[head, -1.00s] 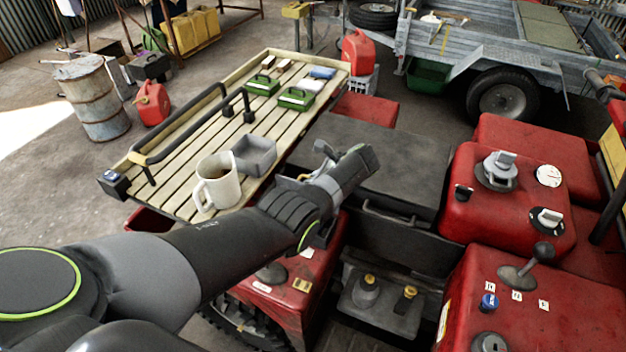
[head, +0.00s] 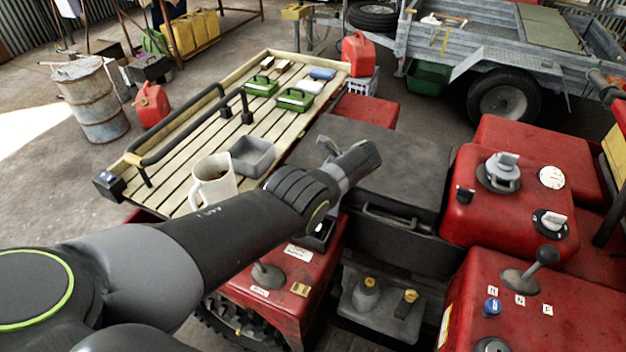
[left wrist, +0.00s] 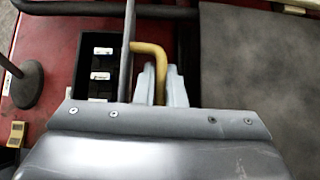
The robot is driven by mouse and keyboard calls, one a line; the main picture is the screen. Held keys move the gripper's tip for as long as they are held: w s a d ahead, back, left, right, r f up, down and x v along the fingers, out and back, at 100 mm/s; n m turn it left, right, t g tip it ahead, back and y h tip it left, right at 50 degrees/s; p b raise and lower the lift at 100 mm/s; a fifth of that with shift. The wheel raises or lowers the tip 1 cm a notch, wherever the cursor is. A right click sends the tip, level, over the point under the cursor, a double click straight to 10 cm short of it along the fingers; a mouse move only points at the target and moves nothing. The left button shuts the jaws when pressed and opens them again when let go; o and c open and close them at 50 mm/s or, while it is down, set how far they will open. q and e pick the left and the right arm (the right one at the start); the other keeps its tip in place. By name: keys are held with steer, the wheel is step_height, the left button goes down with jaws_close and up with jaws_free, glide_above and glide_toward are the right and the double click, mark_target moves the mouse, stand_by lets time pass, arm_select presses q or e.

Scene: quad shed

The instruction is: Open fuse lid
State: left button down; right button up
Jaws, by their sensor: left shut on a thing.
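The fuse box (left wrist: 100,68) is a dark open box in the left wrist view, with several fuses with pale labels inside. It shows in part under my left wrist in the head view (head: 318,235). The fuse lid (left wrist: 127,50) looks like a thin grey plate seen edge-on, standing up beside the open fuses. A tan bent handle (left wrist: 150,47) runs from it to between the fingers of my left gripper (left wrist: 160,82), which is shut on it. In the head view my wrist hides the fingertips and most of the lid. My right gripper is not in view.
A slatted rack (head: 185,150) with a mug (head: 212,180) and a grey tray (head: 253,155) lies left of my wrist. A black seat (head: 375,165) is close on the right. Red panels with a lever (head: 268,275) lie in front of the fuse box.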

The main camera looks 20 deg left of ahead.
arm_select(q)
steer(key=shift+a, duration=0.1)
steer(key=c, duration=1.8)
jaws_free()
steer(key=shift+r, duration=0.2)
steer(key=p+v, duration=0.2)
steer(key=v, duration=1.5)
steer(key=shift+s, duration=0.1)
